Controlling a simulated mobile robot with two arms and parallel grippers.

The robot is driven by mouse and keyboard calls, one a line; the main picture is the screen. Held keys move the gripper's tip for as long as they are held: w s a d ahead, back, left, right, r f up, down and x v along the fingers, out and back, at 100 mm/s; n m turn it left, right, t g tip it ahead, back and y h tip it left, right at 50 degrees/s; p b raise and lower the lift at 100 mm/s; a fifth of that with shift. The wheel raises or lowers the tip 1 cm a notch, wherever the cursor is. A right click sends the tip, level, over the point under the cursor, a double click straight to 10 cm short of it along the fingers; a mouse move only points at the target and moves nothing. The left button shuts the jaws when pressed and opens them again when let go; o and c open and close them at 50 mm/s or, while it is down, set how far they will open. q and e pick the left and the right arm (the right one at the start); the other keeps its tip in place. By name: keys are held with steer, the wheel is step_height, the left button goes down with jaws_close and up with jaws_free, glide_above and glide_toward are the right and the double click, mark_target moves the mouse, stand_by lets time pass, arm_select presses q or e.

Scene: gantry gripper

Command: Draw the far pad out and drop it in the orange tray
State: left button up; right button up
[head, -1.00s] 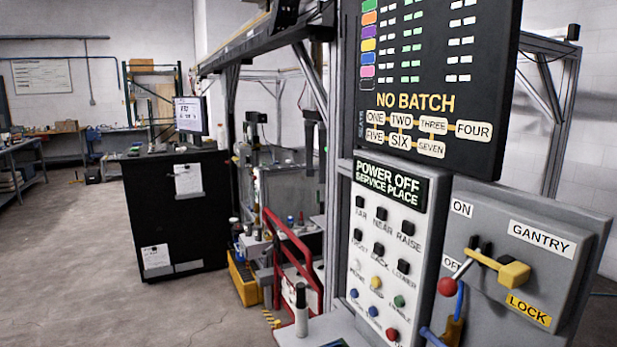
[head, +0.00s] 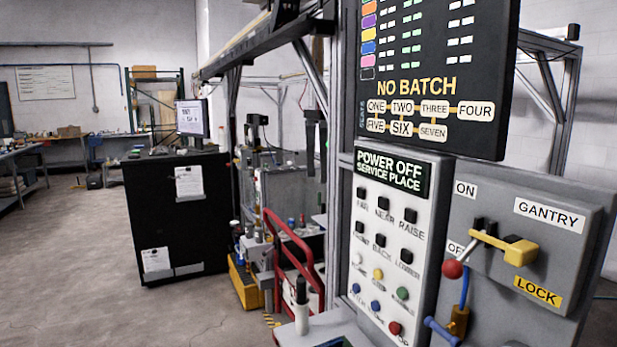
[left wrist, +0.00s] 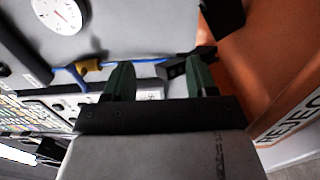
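My left gripper (left wrist: 158,80) shows in the left wrist view with its two green fingers spread apart. I see nothing held between them; a grey and white surface lies beyond. A dark piece (left wrist: 174,70) is close to the right finger, and I cannot tell whether they touch. An orange surface (left wrist: 285,60) with a white lettered strip, partly cut off, fills the right side; it looks like the orange tray. I cannot make out the far pad in either view. My right gripper is in neither view.
In the head view a button panel (head: 388,275) reads "POWER OFF SERVICE PLACE". Right of it is a gantry switch box (head: 550,245) with a yellow and red-knobbed lever (head: 490,248). A black cabinet (head: 178,225) and red tubular frame (head: 300,250) stand left.

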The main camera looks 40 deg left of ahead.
arm_select(q)
steer(key=shift+s+a+f, duration=0.1)
steer(key=shift+s, duration=0.2)
steer(key=b+v, duration=0.2)
steer(key=v, duration=0.8)
steer(key=shift+s, duration=0.1)
steer(key=s+a+f+m+g+y, duration=0.1)
steer(key=s+a+f+m+g, duration=0.15)
steer(key=f, duration=0.75)
steer(key=s+a+f+m+g+y, duration=0.1)
steer(key=s+f+m+g+y, duration=0.15)
steer(key=f, duration=0.75)
steer(key=s+a+f+m+g+y, duration=0.1)
steer(key=s+a+f+m+g, duration=0.2)
steer(key=f, duration=0.8)
steer(key=s+d+f+m+g, duration=0.1)
steer(key=s+f+m+g, duration=0.1)
steer(key=s, duration=0.5)
steer(key=s+f+m+g+y, duration=0.1)
steer(key=s+f+m+g, duration=0.2)
steer(key=s+f, duration=0.4)
steer(key=s+d+f+m+g, duration=0.1)
steer(key=s+f+m+g, duration=0.2)
steer(key=s, duration=0.6)
step_height(320, 180, down, 2)
steer(key=shift+d+m+y, duration=0.3)
steer(key=shift+y, duration=0.05)
